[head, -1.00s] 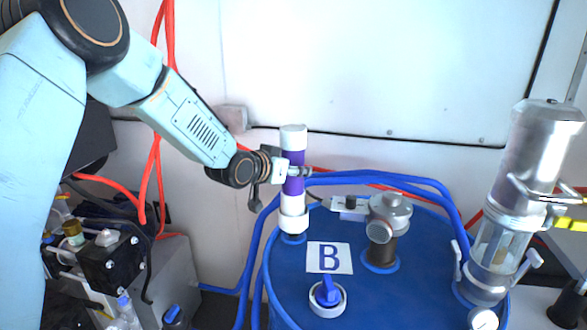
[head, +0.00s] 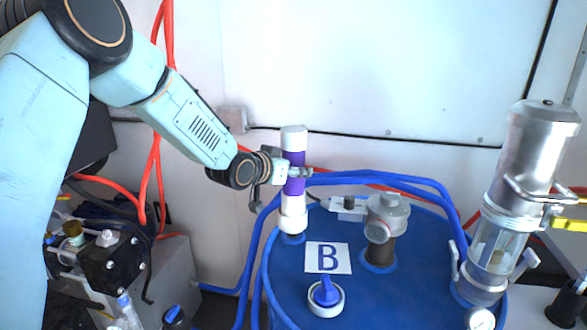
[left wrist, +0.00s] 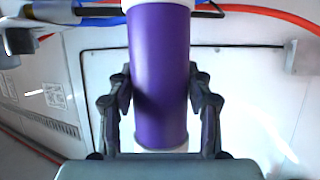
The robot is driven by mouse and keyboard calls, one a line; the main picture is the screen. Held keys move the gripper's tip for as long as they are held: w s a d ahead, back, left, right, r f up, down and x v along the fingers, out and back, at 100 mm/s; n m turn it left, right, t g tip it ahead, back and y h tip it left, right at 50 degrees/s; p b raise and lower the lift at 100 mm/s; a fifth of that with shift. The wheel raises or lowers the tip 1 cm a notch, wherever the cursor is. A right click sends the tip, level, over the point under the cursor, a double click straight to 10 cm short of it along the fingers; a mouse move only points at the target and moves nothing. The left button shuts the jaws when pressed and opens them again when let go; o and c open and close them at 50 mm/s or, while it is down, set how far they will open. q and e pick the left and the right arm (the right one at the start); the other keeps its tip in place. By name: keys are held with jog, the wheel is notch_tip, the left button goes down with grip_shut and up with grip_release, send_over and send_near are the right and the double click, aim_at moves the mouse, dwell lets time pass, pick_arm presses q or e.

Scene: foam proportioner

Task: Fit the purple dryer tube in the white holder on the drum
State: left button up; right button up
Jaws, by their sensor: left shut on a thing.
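The purple dryer tube (head: 293,187) has white ends and stands upright over the far left part of the blue drum (head: 400,290). Its lower end meets the white holder (head: 292,222) on the drum top; I cannot tell how deep it sits. My left gripper (head: 299,172) is shut on the tube's purple middle, coming in from the left. In the left wrist view the purple tube (left wrist: 158,75) fills the middle, with the left gripper's fingers (left wrist: 159,95) on both sides of it. The right gripper is not in view.
A metal pump with a clear cylinder (head: 497,245) stands at right. Blue hoses (head: 400,181) run behind the tube. Equipment (head: 105,255) stands at lower left.

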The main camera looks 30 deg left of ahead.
pick_arm(q)
jog(key=shift+a+f, duration=0.15)
jog(key=shift+a, duration=0.05)
jog(key=shift+d+f, duration=0.15)
jog(key=shift+f+b, duration=0.25)
jog(key=shift+b, duration=0.15)
jog(key=o, duration=1.2)
jog(key=shift+s, duration=0.1)
